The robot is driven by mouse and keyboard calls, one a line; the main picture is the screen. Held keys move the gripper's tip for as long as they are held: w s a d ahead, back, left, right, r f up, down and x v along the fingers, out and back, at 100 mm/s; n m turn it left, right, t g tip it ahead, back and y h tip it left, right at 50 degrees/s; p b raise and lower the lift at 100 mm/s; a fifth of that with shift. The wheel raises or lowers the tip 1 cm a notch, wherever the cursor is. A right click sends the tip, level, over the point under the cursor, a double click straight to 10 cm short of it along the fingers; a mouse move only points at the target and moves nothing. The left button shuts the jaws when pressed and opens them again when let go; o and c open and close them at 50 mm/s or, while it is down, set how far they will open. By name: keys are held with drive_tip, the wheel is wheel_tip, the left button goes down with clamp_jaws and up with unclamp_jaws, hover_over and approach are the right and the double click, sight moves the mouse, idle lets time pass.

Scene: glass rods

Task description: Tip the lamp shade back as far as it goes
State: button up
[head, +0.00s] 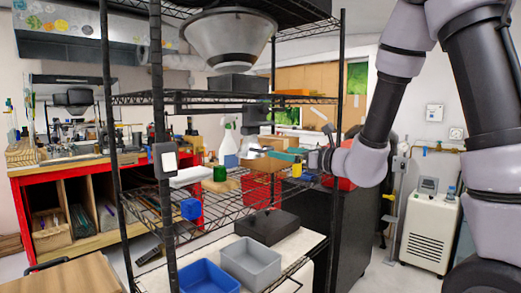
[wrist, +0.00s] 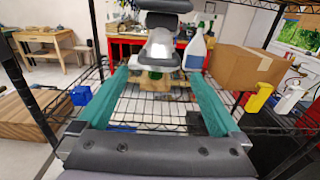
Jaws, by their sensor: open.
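A dark grey and silver jointed thing, which looks like the lamp (head: 253,115), stands on the middle level of the wire rack in the head view. In the wrist view, the lamp (wrist: 162,42) is straight ahead, with a dark part at the top edge of the picture, a bright silver middle and a dark lower part. I cannot tell clearly which part is the shade or how far it is tipped. My gripper (head: 285,153) is open beside the lamp, to its right in the head view. In the wrist view its teal fingers (wrist: 158,76) are apart with nothing held between them.
The black wire rack (head: 155,100) has posts and shelves around my arm. A white spray bottle (wrist: 196,50), a cardboard box (wrist: 248,68), a yellow thing (wrist: 258,97) and a blue block (wrist: 81,95) are nearby. A grey bin (head: 251,262) and blue bin (head: 208,277) sit below.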

sight(260, 155)
drive_tip(key=x, duration=1)
drive_tip(key=shift+w+a, duration=0.1)
drive_tip(key=shift+a, duration=0.05)
clamp_jaws()
